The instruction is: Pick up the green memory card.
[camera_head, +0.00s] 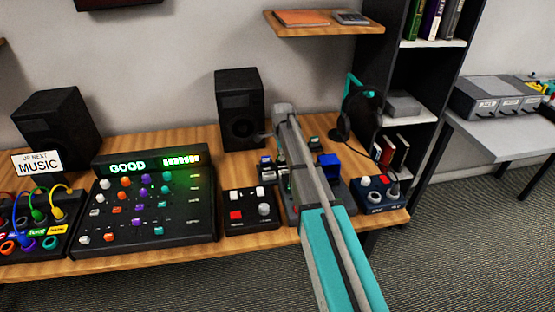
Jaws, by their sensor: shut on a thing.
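My arm reaches from the bottom right over the desk, and its wrist end stands above a dark device with small card holders. My gripper (284,181) points down there, mostly hidden by my own arm. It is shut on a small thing. A little green shows by the fingers, but the held thing is too small and too hidden to identify surely as the green memory card.
A mixer with a lit "GOOD" display (145,210) and a small button box (250,210) lie to the left. A speaker (240,110) stands behind. Headphones on a teal stand (362,110) and a blue knob box (380,193) are to the right.

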